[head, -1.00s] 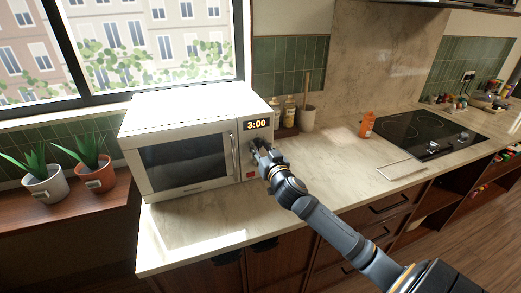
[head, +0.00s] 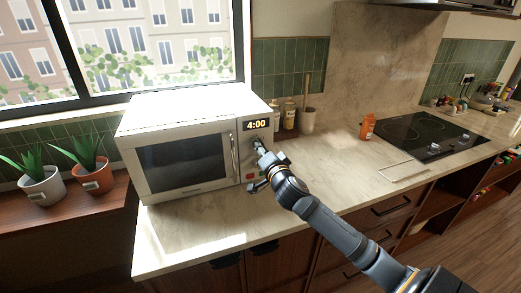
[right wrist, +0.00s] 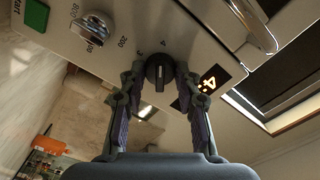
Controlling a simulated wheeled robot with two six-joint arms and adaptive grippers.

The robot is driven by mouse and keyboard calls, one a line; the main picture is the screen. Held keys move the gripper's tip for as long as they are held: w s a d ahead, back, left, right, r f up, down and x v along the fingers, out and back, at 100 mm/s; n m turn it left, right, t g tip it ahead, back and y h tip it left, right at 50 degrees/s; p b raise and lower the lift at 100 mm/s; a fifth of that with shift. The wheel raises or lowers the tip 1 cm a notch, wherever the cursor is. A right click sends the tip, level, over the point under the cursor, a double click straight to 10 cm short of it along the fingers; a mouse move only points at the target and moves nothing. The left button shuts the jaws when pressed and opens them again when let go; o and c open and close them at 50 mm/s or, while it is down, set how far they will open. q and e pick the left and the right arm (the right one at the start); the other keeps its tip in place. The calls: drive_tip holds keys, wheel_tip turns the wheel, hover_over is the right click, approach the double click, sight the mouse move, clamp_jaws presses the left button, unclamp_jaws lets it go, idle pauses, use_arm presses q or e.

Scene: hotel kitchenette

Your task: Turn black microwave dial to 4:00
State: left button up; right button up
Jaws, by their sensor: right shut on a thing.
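The white microwave (head: 185,110) stands on the counter, door closed, and its display (head: 257,125) reads 4:00. The black dial (right wrist: 160,72) sits on its front panel, with small numbers printed around it in the right wrist view. My right gripper (right wrist: 160,80) is shut on the dial, one finger on each side. In the head view the right gripper (head: 262,152) is at the panel below the display and mostly hides the dial. My left gripper is not in view.
A second, silver knob (right wrist: 93,28) and a green button (right wrist: 36,14) are on the same panel. Bottles (head: 288,113) and a utensil crock (head: 307,121) stand behind the microwave at right. An orange bottle (head: 367,127) is near the black cooktop (head: 415,135).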

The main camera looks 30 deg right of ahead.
drive_tip(key=shift+f+m, duration=0.2)
drive_tip(key=shift+m, duration=0.5)
drive_tip(key=o, duration=1)
drive_tip(key=shift+c, duration=0.2)
drive_tip(key=shift+o, duration=1)
drive_tip(key=shift+r, duration=0.15)
drive_tip(key=v, duration=0.7)
drive_tip(key=shift+s, duration=0.25)
drive_tip(key=shift+a, duration=0.1)
